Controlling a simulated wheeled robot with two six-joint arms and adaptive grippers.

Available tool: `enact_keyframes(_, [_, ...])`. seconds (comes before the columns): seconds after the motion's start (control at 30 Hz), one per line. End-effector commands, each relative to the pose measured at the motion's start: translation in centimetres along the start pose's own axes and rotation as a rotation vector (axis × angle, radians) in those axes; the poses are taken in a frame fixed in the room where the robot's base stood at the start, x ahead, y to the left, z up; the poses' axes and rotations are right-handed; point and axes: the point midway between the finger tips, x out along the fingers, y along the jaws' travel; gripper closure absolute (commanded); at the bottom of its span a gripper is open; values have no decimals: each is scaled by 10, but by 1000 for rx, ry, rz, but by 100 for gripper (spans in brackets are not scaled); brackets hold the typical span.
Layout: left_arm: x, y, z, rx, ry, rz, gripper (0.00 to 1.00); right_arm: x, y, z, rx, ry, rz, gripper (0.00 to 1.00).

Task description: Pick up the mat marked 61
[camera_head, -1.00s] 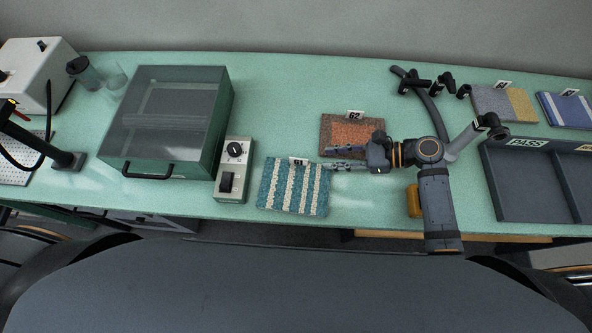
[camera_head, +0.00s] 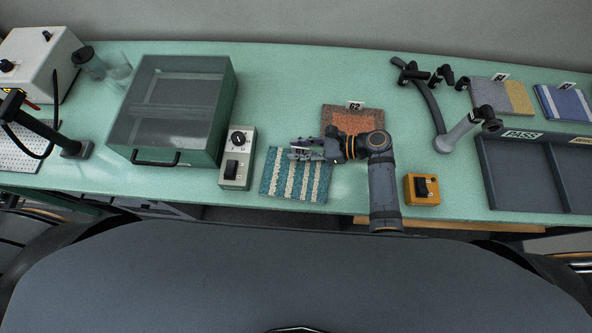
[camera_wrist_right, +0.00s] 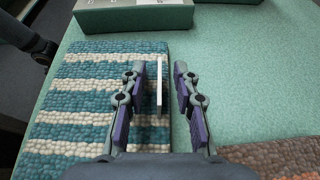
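The mat marked 61 (camera_head: 296,182) is teal with cream stripes and lies flat on the green bench; it also shows in the right wrist view (camera_wrist_right: 85,115). Its upright white tag (camera_wrist_right: 159,88) stands at the mat's edge, seen nearly edge-on. My right gripper (camera_head: 298,150) is over the mat's far edge and hides most of the tag in the head view. In the wrist view the right gripper (camera_wrist_right: 160,98) is open, with the tag between its fingers, closer to the left finger and with a clear gap to the right one. My left gripper is not in view.
The brown and orange mat marked 62 (camera_head: 352,119) lies beside my right gripper. A control box (camera_head: 237,158) with a dial and switch stands just left of mat 61. A lidded green case (camera_head: 172,110), an orange switch box (camera_head: 422,190) and a PASS tray (camera_head: 512,170) are farther off.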

Motion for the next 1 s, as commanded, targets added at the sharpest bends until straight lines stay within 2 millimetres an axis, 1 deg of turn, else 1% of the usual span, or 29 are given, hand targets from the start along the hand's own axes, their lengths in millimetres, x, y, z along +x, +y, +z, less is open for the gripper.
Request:
enact_keyframes(0.07, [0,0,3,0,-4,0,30,0,0,0,0,1,0,70])
enact_keyframes(0.1, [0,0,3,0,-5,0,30,0,0,-1,0,1,0,73])
enact_keyframes(0.3, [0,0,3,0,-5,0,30,0,0,-1,1,1,0,100])
enact_keyframes(0.77, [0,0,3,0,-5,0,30,-2,0,2,0,0,0,100])
enact_keyframes(0.87, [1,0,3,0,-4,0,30,-7,0,15,-2,-1,-1,100])
enact_keyframes(1.0, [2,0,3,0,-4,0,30,-19,-1,45,-5,-1,-3,100])
